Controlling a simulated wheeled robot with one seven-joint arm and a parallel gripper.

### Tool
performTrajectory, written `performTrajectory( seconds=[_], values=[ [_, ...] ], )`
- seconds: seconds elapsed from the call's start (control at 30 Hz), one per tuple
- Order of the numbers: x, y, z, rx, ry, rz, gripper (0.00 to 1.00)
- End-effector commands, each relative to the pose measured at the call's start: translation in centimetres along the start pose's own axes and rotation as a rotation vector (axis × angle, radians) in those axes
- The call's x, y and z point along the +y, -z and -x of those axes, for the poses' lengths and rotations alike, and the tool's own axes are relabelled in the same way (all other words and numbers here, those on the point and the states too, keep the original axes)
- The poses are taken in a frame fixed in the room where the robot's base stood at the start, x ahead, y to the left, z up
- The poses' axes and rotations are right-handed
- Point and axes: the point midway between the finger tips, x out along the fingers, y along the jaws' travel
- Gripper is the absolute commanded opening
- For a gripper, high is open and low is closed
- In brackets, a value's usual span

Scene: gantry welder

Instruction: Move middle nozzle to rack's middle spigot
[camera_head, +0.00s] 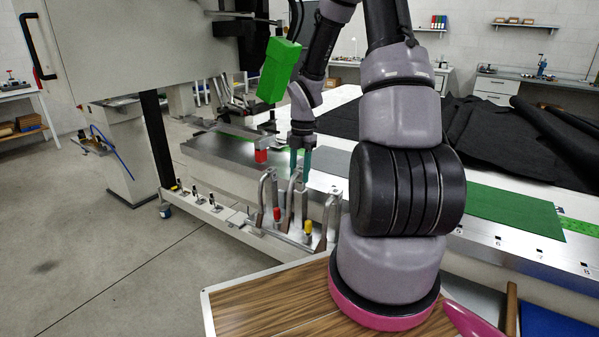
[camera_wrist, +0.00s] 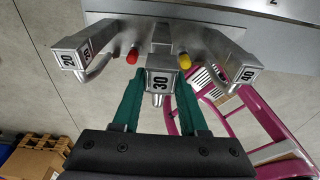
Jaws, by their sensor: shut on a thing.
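The middle nozzle, a grey metal block marked 30 (camera_wrist: 161,82) with a short tip, sits between the green fingers of my gripper (camera_wrist: 158,92) in the wrist view. My gripper is shut on it. A grey bar stands directly behind it, in line with the rack's middle position; whether the nozzle touches or is seated on it, I cannot tell. In the head view, my gripper (camera_head: 299,172) points down at the middle of the rack (camera_head: 268,238), and the nozzle is hard to make out there.
Blocks marked 20 (camera_wrist: 68,60) and 40 (camera_wrist: 244,73) flank the nozzle closely. A red cap (camera_wrist: 132,56) and a yellow cap (camera_wrist: 185,60) are beside it.

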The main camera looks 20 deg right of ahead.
Motion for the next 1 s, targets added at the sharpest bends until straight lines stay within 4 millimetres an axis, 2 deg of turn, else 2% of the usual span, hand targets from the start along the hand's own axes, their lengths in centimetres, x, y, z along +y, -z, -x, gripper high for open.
performTrajectory(
  seconds=[1.0],
  values=[
    [0.0,-0.3,-2.6,0.001,0.001,0.0,0.0]
  ],
)
